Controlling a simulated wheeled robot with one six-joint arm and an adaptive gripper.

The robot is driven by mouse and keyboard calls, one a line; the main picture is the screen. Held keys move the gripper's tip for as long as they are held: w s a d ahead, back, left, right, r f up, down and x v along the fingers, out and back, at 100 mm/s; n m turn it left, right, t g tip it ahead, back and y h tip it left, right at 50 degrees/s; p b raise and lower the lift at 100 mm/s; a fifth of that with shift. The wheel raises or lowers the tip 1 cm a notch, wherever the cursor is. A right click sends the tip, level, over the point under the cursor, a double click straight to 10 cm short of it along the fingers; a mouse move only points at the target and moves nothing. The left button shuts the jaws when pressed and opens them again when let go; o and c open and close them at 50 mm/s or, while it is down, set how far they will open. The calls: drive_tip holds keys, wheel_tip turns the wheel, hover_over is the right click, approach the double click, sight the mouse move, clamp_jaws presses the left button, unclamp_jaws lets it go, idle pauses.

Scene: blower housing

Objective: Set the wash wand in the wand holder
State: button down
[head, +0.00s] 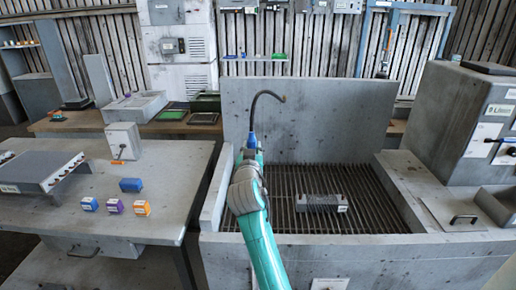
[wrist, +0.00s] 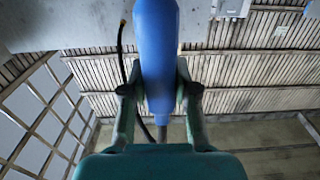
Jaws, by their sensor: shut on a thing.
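The wash wand has a blue handle (wrist: 157,45) and, in the head view, a thin dark curved tube (head: 262,96) rising from the blue part and bending right at the top. My gripper (head: 251,153) is shut on the blue handle and holds it up in front of the grey back panel of the wash basin. In the wrist view both fingers of my gripper (wrist: 158,90) press on the handle's sides. A thin dark line, perhaps a hose, runs behind the handle there. I cannot make out the wand holder for certain in either view.
The wash basin has a slatted grate (head: 375,215) with a grey ribbed block (head: 321,203) on it. A grey cabinet (head: 455,120) stands at right. The left bench (head: 165,190) carries small coloured boxes (head: 115,206) and a small grey box (head: 123,140).

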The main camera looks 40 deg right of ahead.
drive_tip(key=shift+w+a, duration=0.4)
drive_tip(key=shift+a, duration=0.3)
drive_tip(key=shift+w+a, duration=0.35)
drive_tip(key=shift+a, duration=0.3)
drive_tip(key=shift+f, duration=0.15)
drive_tip(key=shift+f, duration=2.45)
